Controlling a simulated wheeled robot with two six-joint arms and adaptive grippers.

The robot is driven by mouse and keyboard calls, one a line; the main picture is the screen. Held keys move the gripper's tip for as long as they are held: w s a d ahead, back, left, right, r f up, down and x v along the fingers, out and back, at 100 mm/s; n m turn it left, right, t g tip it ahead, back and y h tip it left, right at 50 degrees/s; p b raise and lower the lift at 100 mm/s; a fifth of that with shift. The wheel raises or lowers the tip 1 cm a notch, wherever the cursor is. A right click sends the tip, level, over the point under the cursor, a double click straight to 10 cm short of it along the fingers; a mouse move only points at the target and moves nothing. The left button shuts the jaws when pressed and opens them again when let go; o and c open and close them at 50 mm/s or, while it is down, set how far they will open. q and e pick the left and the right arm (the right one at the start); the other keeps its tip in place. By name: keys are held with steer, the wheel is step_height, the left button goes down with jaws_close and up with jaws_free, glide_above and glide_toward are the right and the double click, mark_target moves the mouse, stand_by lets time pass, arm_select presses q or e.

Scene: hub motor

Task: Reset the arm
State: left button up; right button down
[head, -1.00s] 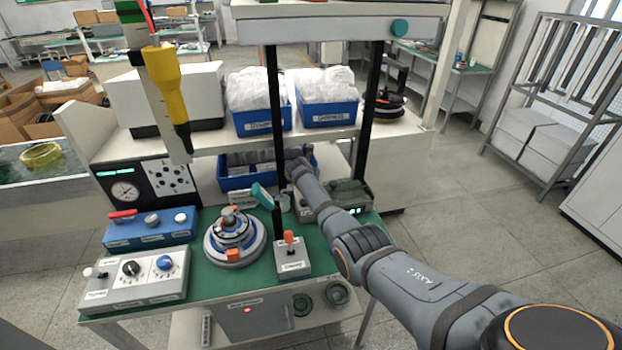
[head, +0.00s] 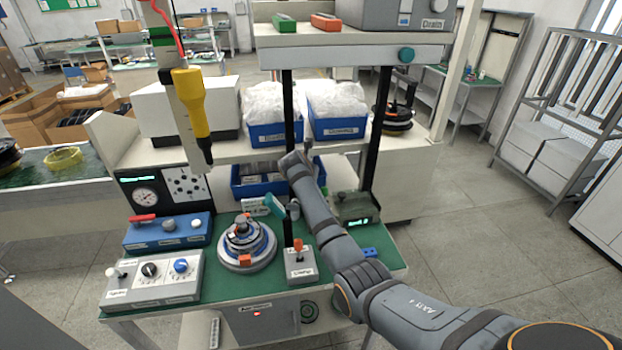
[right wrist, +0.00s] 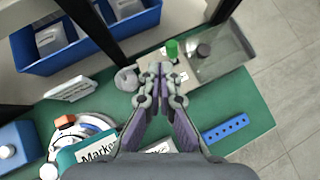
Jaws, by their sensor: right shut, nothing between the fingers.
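The right arm (head: 335,245) reaches in from the lower right over the green bench, its wrist (head: 295,165) near the lower blue bin. In the right wrist view, my right gripper (right wrist: 155,72) is shut with its fingertips together and nothing between them. It hangs over the bench in front of a grey tray device (right wrist: 222,55). The hub motor (head: 246,243), round with blue and white rings and an orange tab, sits left of the arm. In the head view the gripper's fingers are hard to make out. My left gripper does not show.
Control boxes (head: 150,280) stand at left, a joystick box (head: 299,265) before the arm. A yellow driver (head: 190,110) hangs above. A blue holed strip (right wrist: 225,128) lies on clear bench.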

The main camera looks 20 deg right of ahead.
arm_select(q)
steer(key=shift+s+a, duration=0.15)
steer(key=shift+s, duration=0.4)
